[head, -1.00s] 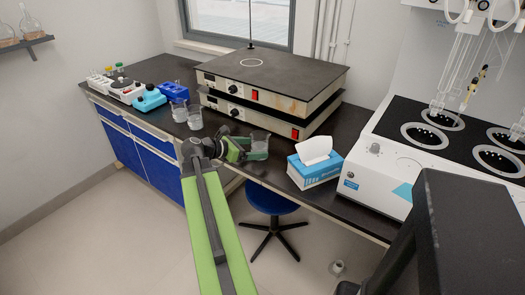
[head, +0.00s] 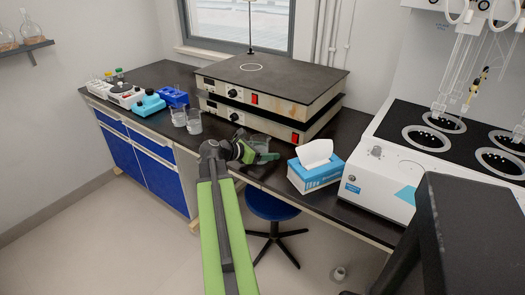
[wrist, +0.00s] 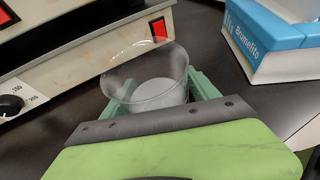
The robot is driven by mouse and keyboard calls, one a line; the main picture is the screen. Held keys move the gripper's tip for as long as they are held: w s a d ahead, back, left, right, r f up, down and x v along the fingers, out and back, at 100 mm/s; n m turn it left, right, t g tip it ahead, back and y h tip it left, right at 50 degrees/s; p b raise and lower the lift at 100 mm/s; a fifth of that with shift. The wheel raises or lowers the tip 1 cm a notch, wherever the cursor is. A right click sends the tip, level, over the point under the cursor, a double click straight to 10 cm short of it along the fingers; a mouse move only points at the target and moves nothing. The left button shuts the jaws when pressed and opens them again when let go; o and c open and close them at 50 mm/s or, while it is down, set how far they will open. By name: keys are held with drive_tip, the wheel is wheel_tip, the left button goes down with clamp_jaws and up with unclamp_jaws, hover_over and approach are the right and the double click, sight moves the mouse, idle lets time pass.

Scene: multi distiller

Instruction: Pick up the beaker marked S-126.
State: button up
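A clear glass beaker (wrist: 150,75) with whitish contents stands between the two green fingers of my gripper (wrist: 160,95) in the wrist view. One finger is on each side of it, with little or no gap; I cannot tell whether they press on the glass. In the head view the beaker (head: 259,142) stands on the dark bench in front of the stacked hotplates, with my gripper (head: 258,157) at it. Two other beakers (head: 178,116) (head: 194,122) stand further left on the bench. No S-126 mark is readable on any of them.
The stacked hotplates (head: 275,80) are close behind the beaker. A blue tissue box (head: 316,172) stands to its right, and a white multi-position unit (head: 385,180) beyond that. Blue racks (head: 174,97) and small devices are at the left. A blue stool (head: 270,205) is below the bench edge.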

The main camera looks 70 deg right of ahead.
drive_tip(key=c, duration=1.3)
